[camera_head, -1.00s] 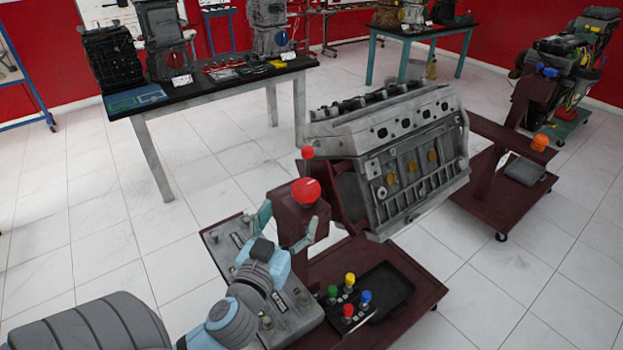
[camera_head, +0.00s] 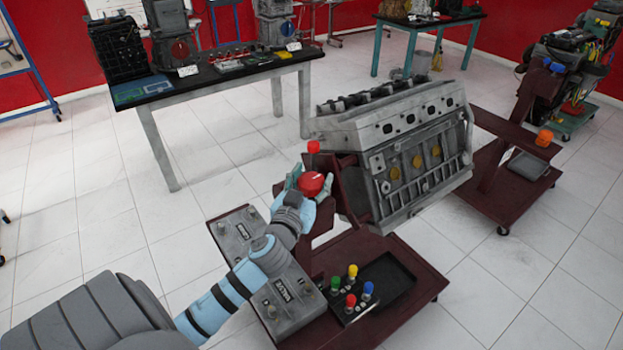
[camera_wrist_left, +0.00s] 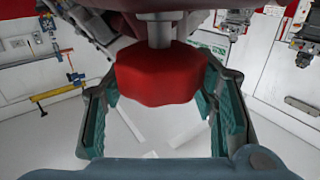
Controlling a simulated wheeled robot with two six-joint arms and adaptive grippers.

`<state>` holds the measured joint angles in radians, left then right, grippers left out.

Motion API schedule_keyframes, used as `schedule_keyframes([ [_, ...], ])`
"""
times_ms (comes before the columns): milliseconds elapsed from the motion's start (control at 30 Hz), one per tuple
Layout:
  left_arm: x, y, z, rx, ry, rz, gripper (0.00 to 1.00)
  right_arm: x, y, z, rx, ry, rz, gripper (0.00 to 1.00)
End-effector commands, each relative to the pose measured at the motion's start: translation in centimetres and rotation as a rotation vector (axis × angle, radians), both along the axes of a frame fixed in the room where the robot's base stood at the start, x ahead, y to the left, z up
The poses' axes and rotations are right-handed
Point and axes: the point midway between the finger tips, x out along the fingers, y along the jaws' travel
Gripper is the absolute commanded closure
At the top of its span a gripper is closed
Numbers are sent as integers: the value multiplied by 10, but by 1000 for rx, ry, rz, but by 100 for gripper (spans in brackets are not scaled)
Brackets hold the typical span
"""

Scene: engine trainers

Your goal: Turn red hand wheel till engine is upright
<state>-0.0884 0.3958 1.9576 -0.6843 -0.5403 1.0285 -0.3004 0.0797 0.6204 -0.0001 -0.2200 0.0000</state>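The red hand wheel (camera_head: 311,185) sits on the dark red stand beside the grey engine block (camera_head: 395,150). The block is held on the stand and looks tilted in the head view. My left gripper (camera_head: 310,181) has its fingers on either side of the wheel. In the left wrist view the wheel (camera_wrist_left: 160,78) lies between the teal finger pads, with narrow gaps seeming to show beside it; contact is not clear. The left gripper (camera_wrist_left: 161,90) looks open. My right gripper is not in view.
A smaller red knob (camera_head: 313,147) stands just above the wheel. The stand's base carries grey panels (camera_head: 287,292) and a black tray (camera_head: 385,285) with coloured knobs. A workbench (camera_head: 215,80) stands behind, another engine stand (camera_head: 505,180) at right. Open floor lies between.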

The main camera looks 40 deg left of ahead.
Motion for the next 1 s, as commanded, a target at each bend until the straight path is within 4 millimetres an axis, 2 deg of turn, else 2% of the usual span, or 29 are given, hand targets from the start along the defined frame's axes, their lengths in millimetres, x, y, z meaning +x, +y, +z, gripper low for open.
schedule_keyframes([
  [33, 0, 0, 0, 0, 0, 0, 66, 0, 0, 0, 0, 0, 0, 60],
  [100, 0, 0, 0, 0, 0, 0, 75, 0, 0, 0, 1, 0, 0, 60],
  [367, 0, 0, -1, -3, -2, 23, 75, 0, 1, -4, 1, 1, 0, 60],
  [567, 0, -1, -2, -4, -4, 104, 75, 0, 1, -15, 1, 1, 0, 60],
  [767, 1, -1, -5, -7, -6, 249, 75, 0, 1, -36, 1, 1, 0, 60],
  [1000, 1, -1, -7, -7, -7, 473, 75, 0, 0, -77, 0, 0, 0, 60],
])
